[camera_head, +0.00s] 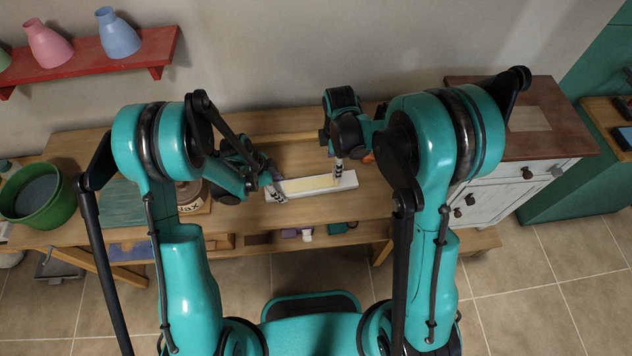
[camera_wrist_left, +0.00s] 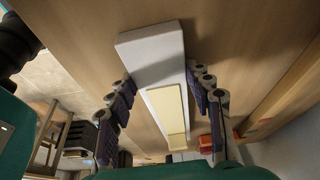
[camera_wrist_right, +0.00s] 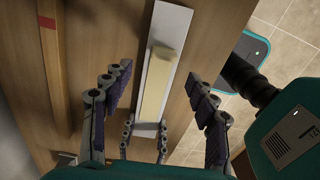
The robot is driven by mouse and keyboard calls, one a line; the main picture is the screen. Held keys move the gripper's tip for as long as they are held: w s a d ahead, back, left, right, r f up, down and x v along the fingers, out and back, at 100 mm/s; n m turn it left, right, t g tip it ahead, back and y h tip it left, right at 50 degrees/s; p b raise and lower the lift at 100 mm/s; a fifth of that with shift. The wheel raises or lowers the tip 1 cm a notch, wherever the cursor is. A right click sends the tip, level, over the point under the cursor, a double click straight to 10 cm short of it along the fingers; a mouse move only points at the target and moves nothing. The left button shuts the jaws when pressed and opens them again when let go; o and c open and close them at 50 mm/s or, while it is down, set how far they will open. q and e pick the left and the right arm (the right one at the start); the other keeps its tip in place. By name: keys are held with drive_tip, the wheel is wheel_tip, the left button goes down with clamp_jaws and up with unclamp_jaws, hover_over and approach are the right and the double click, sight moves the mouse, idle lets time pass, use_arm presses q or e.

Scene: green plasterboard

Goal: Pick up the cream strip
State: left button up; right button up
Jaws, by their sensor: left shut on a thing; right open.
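The cream strip (camera_head: 308,184) lies along the top of a long white block (camera_head: 349,179) on the wooden bench. It also shows in the left wrist view (camera_wrist_left: 168,112) and the right wrist view (camera_wrist_right: 155,92). My left gripper (camera_head: 275,188) is at the left end of the block, with its fingers shut on the block's two long sides, as the right wrist view shows. My right gripper (camera_head: 338,170) is open above the right part of the block. In the right wrist view its fingers stand well apart on either side of block and strip, touching neither.
A green bowl (camera_head: 40,200) stands at the bench's left end. A red shelf (camera_head: 95,62) with coloured vases hangs on the wall. A white cabinet with a brown top (camera_head: 555,140) stands at the right. Small items lie on the lower shelf. The bench (camera_head: 365,205) around the block's front is clear.

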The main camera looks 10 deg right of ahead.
drive_tip(key=f, duration=0.6)
drive_tip(key=shift+s+d, duration=0.2)
drive_tip(key=c, duration=0.9)
